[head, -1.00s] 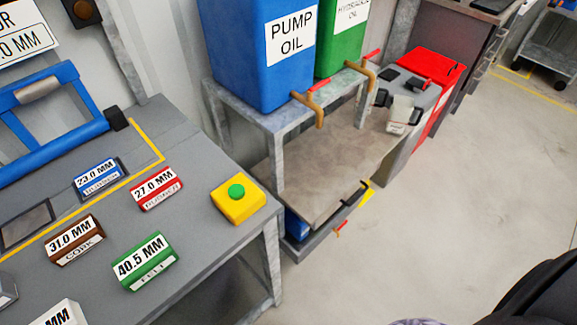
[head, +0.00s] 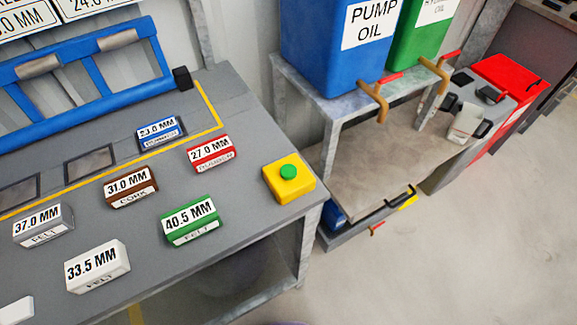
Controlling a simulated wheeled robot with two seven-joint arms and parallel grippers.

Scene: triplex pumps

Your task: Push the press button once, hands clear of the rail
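The press button is a green round cap (head: 289,172) on a yellow box (head: 288,187). It sits near the right front corner of the grey bench (head: 250,110). A blue rail-like frame (head: 90,85) with grey pads runs along the back left of the bench; I cannot tell for certain whether it is the rail. Neither of my grippers shows in the head view, and nothing touches the button.
Labelled blocks stand on the bench: blue (head: 161,133), red (head: 210,152), brown (head: 131,187), green (head: 190,220), grey (head: 43,226) and white (head: 97,266). Blue (head: 335,50) and green (head: 422,38) oil containers with taps stand on a rack to the right. Open floor (head: 470,240) lies at lower right.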

